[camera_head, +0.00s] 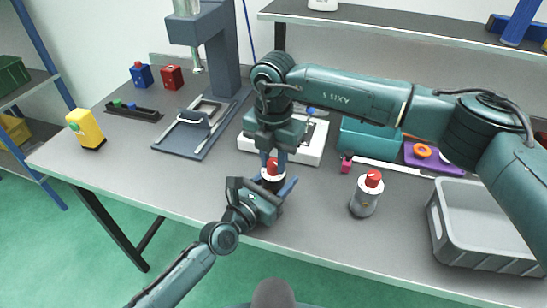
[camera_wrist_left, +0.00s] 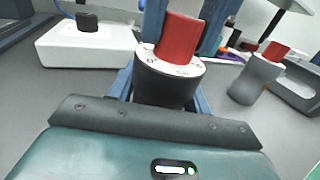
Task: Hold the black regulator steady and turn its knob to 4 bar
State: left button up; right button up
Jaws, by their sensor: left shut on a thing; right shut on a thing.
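The black regulator (camera_wrist_left: 165,88) stands upright on the table, with a white dial ring and a red knob (camera_wrist_left: 180,38) on top. In the head view the regulator (camera_head: 271,184) is largely hidden between my two grippers. My left gripper (camera_head: 272,187) comes from the front and is shut on the black body, one blue finger on each side. My right gripper (camera_head: 274,160) points down from above and is shut on the red knob, its blue fingers on either side of it. The dial marks are too small to read.
A grey regulator with a red knob (camera_head: 364,201) stands to the right. Beyond it is an empty-looking grey crate (camera_head: 449,225). Behind are a white device (camera_head: 313,150), a teal box (camera_head: 368,140) and a blue press (camera_head: 222,60). The table's front left is clear.

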aim_at(273, 162)
jog(key=shift+m, duration=0.9)
jog(key=o, duration=1)
notch_tip(273, 162, up, 12)
pick_arm(q)
jog(key=o, duration=1.2)
